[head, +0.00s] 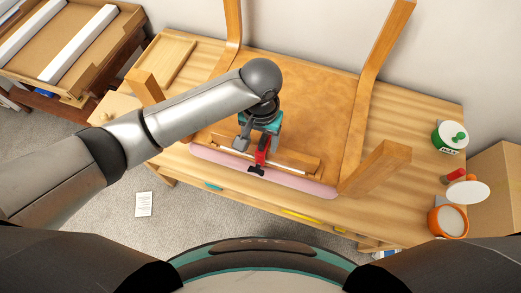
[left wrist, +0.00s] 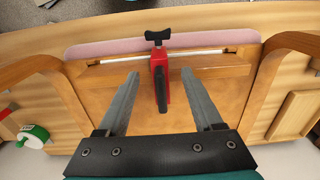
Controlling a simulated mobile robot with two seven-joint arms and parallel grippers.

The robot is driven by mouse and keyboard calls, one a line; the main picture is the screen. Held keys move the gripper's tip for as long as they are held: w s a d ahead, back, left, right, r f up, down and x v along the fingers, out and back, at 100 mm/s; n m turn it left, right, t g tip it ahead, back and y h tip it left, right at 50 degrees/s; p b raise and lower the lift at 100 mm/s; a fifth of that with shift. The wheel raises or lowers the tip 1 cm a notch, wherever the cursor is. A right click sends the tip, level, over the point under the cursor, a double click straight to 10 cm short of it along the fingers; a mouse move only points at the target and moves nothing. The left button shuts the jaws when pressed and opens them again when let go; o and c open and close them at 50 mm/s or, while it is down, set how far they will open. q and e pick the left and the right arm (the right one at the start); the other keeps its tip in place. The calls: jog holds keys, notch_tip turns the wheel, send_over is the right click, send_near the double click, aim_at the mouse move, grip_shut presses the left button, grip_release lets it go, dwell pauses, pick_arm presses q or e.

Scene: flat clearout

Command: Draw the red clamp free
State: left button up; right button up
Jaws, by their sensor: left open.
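The red clamp (head: 261,152) sits on the front wooden rail (head: 292,161) of an upturned chair (head: 330,105) on the workbench. In the left wrist view the clamp (left wrist: 160,68) has a black T-handle over the pale strip at the rail's edge and a dark bar pointing toward my gripper. My left gripper (head: 252,143) is just above it. In the left wrist view its two fingers (left wrist: 160,73) are open, one on each side of the clamp, with gaps to both sides. Whether the fingertips are level with the clamp is hard to tell.
A pink pad (head: 310,186) lies under the rail along the bench's front edge. Chair legs stand up around the clamp, one at right (head: 380,164). A wooden tray (head: 166,63) lies back left.

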aim_at(261, 151)
pick_arm(q)
notch_tip(261, 151, down, 6)
jog(key=shift+f+b, duration=0.1)
jog(key=shift+b, duration=0.4)
grip_shut()
dwell(0.3)
dwell(0.7)
